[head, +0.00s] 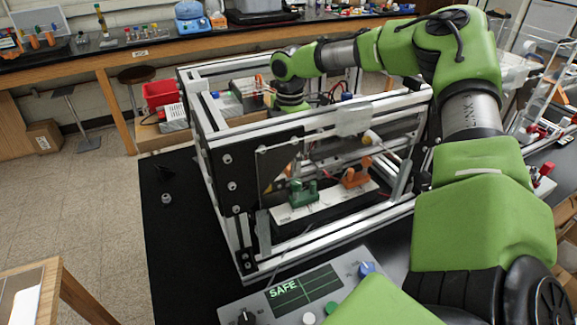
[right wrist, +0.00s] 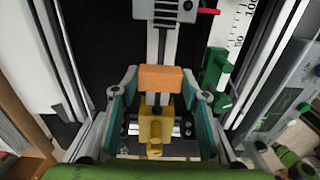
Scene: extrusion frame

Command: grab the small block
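A small orange block (right wrist: 160,78) shows in the right wrist view. It sits at the end of a dark rail, just above a yellow fixture (right wrist: 156,126) in the picture. My right gripper (right wrist: 160,82) has its teal fingers apart, one on each side of the block. A narrow gap seems to show beside the block, though contact is hard to judge. In the head view my right arm reaches over the top of the extrusion frame (head: 336,126). Its fingertips and the block are hidden behind the frame there. My left gripper is in neither view.
Frame rails stand close on both sides of the right gripper. A green clamp (right wrist: 217,72) stands to its right. In the head view, a green clamp (head: 303,192) and an orange clamp (head: 356,172) sit low in the frame. A control panel (head: 300,296) lies in front.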

